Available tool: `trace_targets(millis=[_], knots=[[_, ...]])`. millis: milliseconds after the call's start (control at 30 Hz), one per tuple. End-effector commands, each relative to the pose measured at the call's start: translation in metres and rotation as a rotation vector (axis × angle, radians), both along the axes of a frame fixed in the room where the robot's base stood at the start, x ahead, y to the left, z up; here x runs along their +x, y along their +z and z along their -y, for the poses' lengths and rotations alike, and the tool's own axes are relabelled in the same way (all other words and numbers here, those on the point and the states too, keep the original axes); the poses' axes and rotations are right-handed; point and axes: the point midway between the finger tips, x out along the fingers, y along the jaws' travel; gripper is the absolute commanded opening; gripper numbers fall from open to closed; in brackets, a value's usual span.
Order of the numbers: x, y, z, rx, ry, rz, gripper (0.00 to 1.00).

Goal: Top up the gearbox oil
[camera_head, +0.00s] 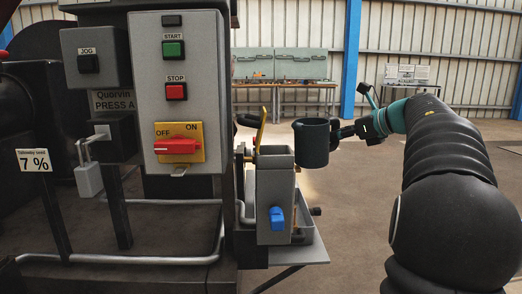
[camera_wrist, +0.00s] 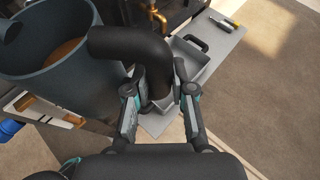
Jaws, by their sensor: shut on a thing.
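A dark grey jug (camera_head: 312,143) is held up in the air, just right of and above the grey gearbox box (camera_head: 274,195). My gripper (camera_head: 347,131) is shut on the jug's handle, to the right of the jug. In the wrist view the jug (camera_wrist: 45,85) fills the upper left, with brown oil (camera_wrist: 66,52) inside, and its black handle (camera_wrist: 135,48) runs down between my fingers (camera_wrist: 158,95). The jug looks about upright. A yellow flap (camera_head: 262,130) stands up at the gearbox top. The inside of the gearbox is hidden.
The control panel (camera_head: 182,95) with red and green buttons and a red OFF/ON switch (camera_head: 178,146) stands left of the gearbox. A blue tap (camera_head: 277,218) sits low on the gearbox front. A grey tray (camera_wrist: 192,62) shows in the wrist view.

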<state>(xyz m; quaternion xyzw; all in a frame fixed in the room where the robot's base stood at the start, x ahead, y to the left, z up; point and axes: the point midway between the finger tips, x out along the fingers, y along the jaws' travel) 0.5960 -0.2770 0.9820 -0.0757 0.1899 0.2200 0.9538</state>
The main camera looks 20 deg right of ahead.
Motion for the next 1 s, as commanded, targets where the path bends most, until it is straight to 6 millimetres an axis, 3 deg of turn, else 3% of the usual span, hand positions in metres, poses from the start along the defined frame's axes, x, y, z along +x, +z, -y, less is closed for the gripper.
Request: trace_targets(millis=[567,867,1000], knots=[[-0.006,0.045,-0.022,-0.277,0.001,0.081,0.00],[-0.011,0.086,-0.038,-0.422,0.001,0.120,0.00],[-0.011,0.088,-0.041,-0.447,0.000,0.126,0.00]])
